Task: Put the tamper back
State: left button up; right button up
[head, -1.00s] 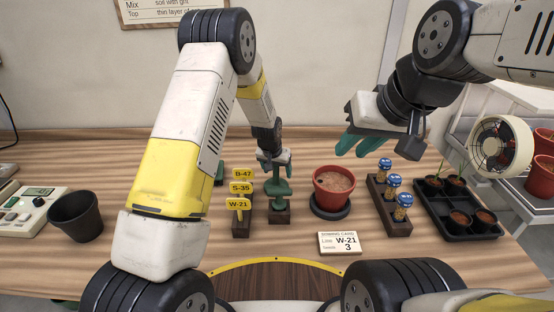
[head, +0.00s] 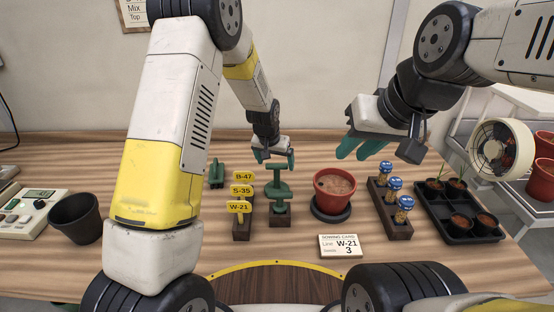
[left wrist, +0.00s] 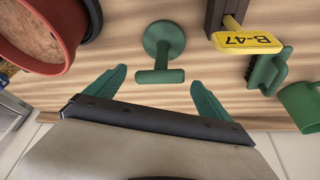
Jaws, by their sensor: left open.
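The green tamper (head: 277,178), with a T-shaped handle and a round foot, stands upright behind a small dark wooden block (head: 280,218). In the left wrist view the tamper (left wrist: 163,45) is in front of the fingers, its foot seemingly on bare tabletop. My left gripper (head: 273,158) is open and empty, just behind and above the handle; its spread green fingers (left wrist: 158,90) also show in the left wrist view, with the handle apart from them. My right gripper (head: 361,148) hangs above the table behind the red pot; its finger gap is unclear.
A red pot (head: 334,184) with soil stands right of the tamper. Yellow labels (head: 240,190) stand at left, with a green brush (left wrist: 268,72) behind. Vials (head: 394,184), a seedling tray (head: 457,231), a black pot (head: 75,217) and a card (head: 340,252) surround them.

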pick_arm(q)
jog(key=s+a+r+n, duration=0.1)
jog(key=s+a+r, duration=0.3)
jog(key=s+r, duration=0.45)
jog(key=s+a+r+n, duration=0.1)
jog(key=s+a+r, duration=0.35)
jog(key=r, duration=0.75)
jog(key=s+a+r+t, duration=0.1)
jog(key=s+a+r, duration=0.1)
jog(key=s, duration=0.7)
jog(key=s+a+r+n, duration=0.1)
jog(key=s+a+r, duration=0.2)
jog(key=s, duration=0.7)
jog(key=shift+s+r+t+h, duration=0.2)
jog(key=shift+s+t+h, duration=0.1)
jog(key=shift+t+h, duration=0.1)
